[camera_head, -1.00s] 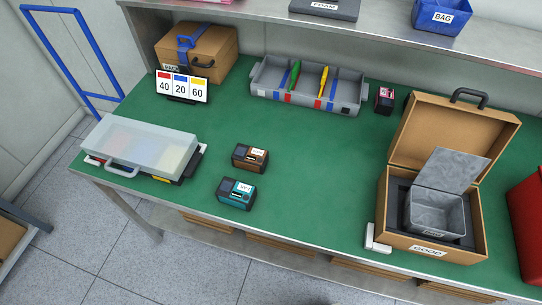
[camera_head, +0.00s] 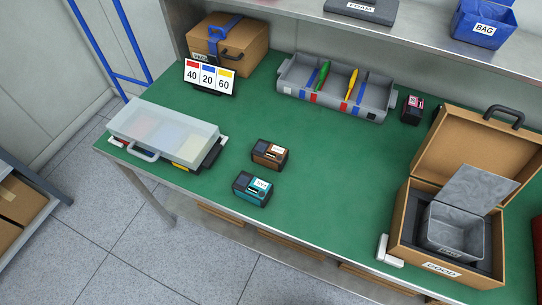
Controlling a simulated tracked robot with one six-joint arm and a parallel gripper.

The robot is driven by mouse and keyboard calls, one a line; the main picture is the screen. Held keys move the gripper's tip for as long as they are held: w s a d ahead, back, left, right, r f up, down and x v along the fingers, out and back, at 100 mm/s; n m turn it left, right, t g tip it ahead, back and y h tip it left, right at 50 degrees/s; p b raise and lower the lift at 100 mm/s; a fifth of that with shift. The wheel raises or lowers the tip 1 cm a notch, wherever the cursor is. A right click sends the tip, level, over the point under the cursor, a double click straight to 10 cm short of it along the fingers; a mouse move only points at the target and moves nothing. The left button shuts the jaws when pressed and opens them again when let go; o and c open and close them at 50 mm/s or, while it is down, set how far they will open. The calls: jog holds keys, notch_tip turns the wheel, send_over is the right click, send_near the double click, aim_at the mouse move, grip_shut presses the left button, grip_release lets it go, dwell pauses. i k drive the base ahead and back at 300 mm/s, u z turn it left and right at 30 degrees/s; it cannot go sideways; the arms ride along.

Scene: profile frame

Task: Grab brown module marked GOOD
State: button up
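A brown module (camera_head: 270,154) with a dark front and a small white label sits on the green table top (camera_head: 320,180), left of the middle. Its label is too small to read. A teal module (camera_head: 253,188) with a white label stands just in front of it, apart from it. An open brown case (camera_head: 445,265) marked GOOD stands at the right, with a grey bin (camera_head: 455,229) inside. My gripper is not in view.
A clear-lidded tray (camera_head: 163,130) is at the left, below a 40/20/60 sign (camera_head: 209,77) and a closed case (camera_head: 228,45). A grey divided tray (camera_head: 335,88) and a small dark red-labelled module (camera_head: 412,109) stand at the back.

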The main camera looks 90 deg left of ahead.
aim_at(269, 155)
jog(key=k, duration=1.65)
jog(key=u, duration=2.55)
jog(key=i, duration=0.4)
